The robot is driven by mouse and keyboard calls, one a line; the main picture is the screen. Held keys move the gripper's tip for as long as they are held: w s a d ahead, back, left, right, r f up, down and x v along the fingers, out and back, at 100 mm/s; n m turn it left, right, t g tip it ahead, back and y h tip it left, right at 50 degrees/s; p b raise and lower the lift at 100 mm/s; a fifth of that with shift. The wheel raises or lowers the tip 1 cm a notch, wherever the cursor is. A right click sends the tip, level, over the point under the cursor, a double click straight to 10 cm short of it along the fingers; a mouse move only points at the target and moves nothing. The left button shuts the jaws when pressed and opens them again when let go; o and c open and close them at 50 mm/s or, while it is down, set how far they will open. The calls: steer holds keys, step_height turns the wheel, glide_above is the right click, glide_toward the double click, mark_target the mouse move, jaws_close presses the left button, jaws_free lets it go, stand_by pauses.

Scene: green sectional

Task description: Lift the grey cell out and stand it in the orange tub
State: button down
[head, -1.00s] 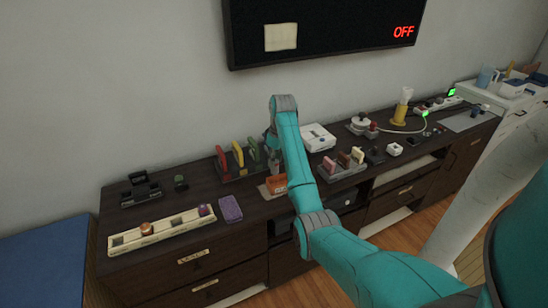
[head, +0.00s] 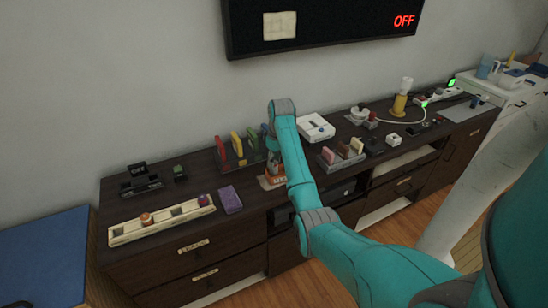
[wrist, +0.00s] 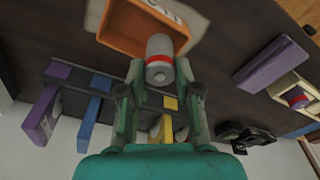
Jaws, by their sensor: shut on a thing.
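The grey cell (wrist: 160,62), a short cylinder with a red band, is held between the fingers of my gripper (wrist: 160,78) in the wrist view. It overlaps the opening of the orange tub (wrist: 118,40); I cannot tell how deep its far end sits or whether it touches the tub. In the head view the orange tub (head: 267,183) stands on a pale mat on the dark cabinet, with my gripper (head: 273,167) right over it. My arm hides part of the tub there, and the cell is not clear in that view.
A rack of coloured upright pieces (head: 238,148) stands close behind and left of the tub. A purple block (head: 230,199) and a cream strip with round cells (head: 163,220) lie to the left. A grey holder with upright pieces (head: 342,157) and a white box (head: 315,127) are to the right.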

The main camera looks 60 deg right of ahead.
steer(key=shift+f, duration=1.2)
steer(key=c, duration=0.7)
jaws_free()
steer(key=shift+f, duration=0.1)
steer(key=r, duration=0.5)
steer(key=s+r, duration=0.1)
steer(key=r, duration=0.1)
steer(key=shift+r, duration=0.25)
